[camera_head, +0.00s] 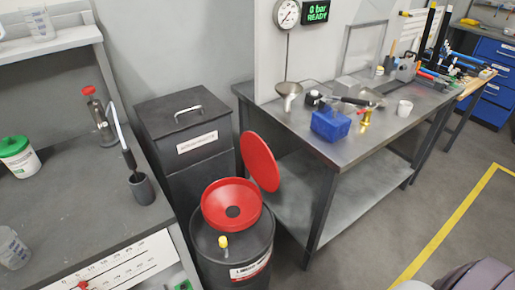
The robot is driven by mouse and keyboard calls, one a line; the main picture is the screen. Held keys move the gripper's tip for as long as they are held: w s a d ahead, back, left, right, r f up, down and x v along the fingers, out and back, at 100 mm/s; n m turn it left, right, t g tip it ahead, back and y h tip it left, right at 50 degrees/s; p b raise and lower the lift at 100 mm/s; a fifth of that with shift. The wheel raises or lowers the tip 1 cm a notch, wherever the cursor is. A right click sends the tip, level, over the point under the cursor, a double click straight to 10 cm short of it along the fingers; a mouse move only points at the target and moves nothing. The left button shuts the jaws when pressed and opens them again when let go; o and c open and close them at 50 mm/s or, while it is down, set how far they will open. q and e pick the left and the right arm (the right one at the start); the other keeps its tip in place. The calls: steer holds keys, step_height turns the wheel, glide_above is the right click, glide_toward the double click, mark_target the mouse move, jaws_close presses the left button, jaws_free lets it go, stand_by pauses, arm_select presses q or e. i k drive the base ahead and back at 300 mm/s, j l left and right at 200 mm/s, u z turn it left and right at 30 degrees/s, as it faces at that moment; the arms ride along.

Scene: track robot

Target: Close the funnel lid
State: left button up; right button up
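A red funnel (217,207) sits on top of a black drum (208,262) at the lower middle. Its dark central opening is visible. The round red funnel lid (260,162) stands open, tilted up at the funnel's back right edge. A small yellow-capped fitting (223,241) is on the drum top in front of the funnel. Neither of my grippers shows in the head view.
A steel table (345,150) right of the lid carries a blue bin (330,124) and a white cup (404,108). A black lidded bin (183,118) stands behind the drum. A dark bench (65,205) is at left. Open floor (385,225) lies at right.

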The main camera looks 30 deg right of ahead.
mark_target(259, 159)
steer(key=i+l+u, duration=0.25)
steer(key=l, duration=0.65)
steer(key=i+l+u, duration=0.1)
steer(key=l+u, duration=0.15)
steer(key=l, duration=0.65)
steer(key=l+u, duration=0.25)
steer(key=l, duration=0.65)
steer(key=j+u, duration=0.1)
steer(key=j, duration=0.2)
